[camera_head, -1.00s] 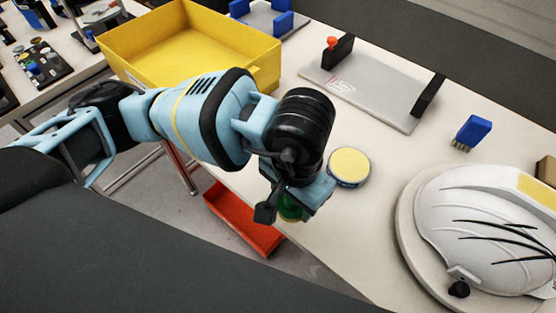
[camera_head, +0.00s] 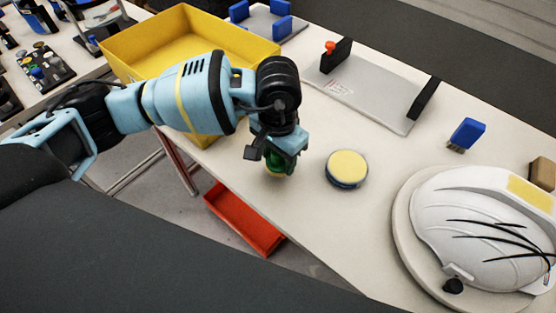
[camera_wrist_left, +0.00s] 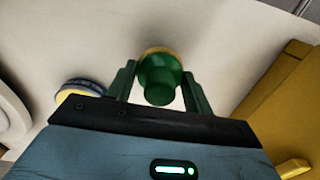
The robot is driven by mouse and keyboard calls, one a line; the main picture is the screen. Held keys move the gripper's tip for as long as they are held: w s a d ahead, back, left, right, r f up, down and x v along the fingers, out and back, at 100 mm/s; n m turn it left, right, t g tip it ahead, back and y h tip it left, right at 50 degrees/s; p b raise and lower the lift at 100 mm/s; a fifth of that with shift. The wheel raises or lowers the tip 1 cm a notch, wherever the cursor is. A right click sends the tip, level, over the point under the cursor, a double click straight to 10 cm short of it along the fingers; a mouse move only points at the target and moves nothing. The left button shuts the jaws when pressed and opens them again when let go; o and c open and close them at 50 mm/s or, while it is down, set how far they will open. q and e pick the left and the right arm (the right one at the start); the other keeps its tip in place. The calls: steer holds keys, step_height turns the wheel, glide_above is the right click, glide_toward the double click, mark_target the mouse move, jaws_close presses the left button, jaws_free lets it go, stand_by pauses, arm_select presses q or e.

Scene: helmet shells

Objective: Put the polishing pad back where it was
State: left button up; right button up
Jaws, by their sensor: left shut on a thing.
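My left gripper (camera_head: 281,153) is shut on the green knob of the polishing pad (camera_head: 277,171). It hangs over the table's front edge area, in front of the yellow bin, pointing down. In the left wrist view the green knob (camera_wrist_left: 160,85) sits between the two fingers, with a thin orange-yellow rim behind it. I cannot tell whether the pad touches the table. A round yellow-topped disc with a dark blue side (camera_head: 347,168) lies to the right of the gripper, apart from it. It also shows in the left wrist view (camera_wrist_left: 80,91). My right gripper is not in view.
A yellow bin (camera_head: 238,37) stands behind my left arm. A grey plate with black end blocks (camera_head: 362,97), a blue brush (camera_head: 468,132) and a white helmet shell (camera_head: 470,215) on a round base are to the right. A red tray (camera_head: 243,218) sits below table level.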

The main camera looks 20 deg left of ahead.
arm_select(q)
steer(key=shift+f, duration=1.15)
steer(key=shift+f, duration=0.15)
steer(key=o, duration=0.9)
step_height(320, 180, up, 12)
steer(key=shift+s+r, duration=0.1)
steer(key=shift+r, duration=0.1)
